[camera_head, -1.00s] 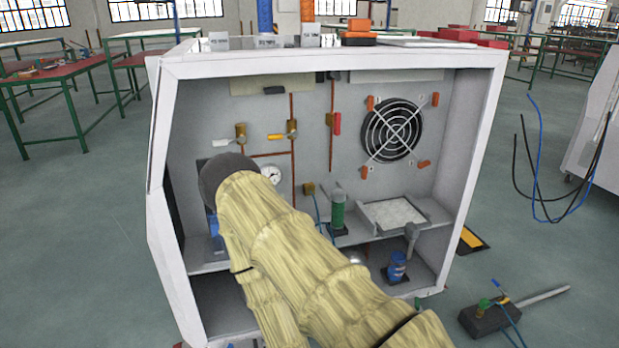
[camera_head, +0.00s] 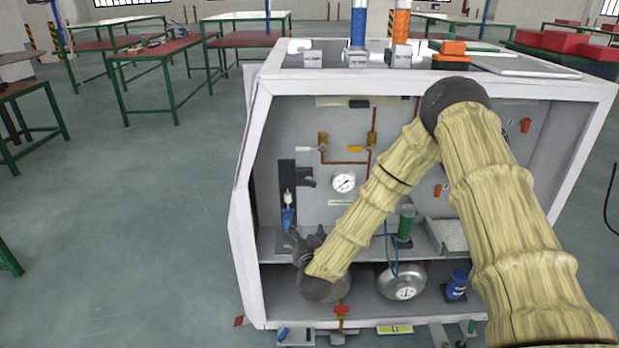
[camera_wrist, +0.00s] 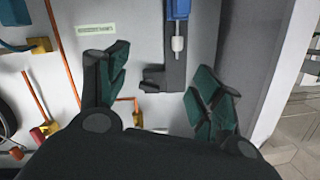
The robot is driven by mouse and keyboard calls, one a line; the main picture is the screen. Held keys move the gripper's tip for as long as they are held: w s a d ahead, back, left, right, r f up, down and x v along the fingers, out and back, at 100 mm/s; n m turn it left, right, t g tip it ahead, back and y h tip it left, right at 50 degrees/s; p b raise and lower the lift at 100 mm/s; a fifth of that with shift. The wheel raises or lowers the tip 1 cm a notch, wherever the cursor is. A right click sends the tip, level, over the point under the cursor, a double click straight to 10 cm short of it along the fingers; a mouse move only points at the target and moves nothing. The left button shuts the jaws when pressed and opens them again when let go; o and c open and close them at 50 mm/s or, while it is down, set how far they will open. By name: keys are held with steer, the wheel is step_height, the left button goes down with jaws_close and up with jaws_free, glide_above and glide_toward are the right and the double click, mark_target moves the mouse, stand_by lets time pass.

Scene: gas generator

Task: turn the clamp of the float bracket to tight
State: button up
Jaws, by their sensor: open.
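The float bracket (camera_head: 287,178) is a dark upright strip on the cabinet's back wall at left, with a blue and white float part (camera_head: 288,212) low on it. Its clamp (camera_head: 306,182) is a small dark piece jutting out to the right. In the wrist view, which is upside down, the bracket (camera_wrist: 173,72) and clamp (camera_wrist: 154,80) show between my open green-padded fingers. My gripper (camera_wrist: 162,68) is empty, and I see no contact with the clamp. In the head view the hand is below the bracket, its fingertips hard to make out.
The open white cabinet (camera_head: 250,185) has a left side wall close to the bracket. A pressure gauge (camera_head: 343,182) and copper pipes with valves (camera_head: 322,141) are right of it. A green cylinder (camera_head: 405,226), a round silver vessel (camera_head: 400,283) and a blue item (camera_head: 457,285) stand further right.

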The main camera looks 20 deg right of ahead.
steer(key=m+t+h, duration=0.1)
steer(key=m+h, duration=0.1)
glide_toward(309, 185)
steer(key=x, duration=0.9)
steer(key=shift+w+d, duration=0.15)
steer(key=shift+w, duration=0.25)
steer(key=c, duration=1)
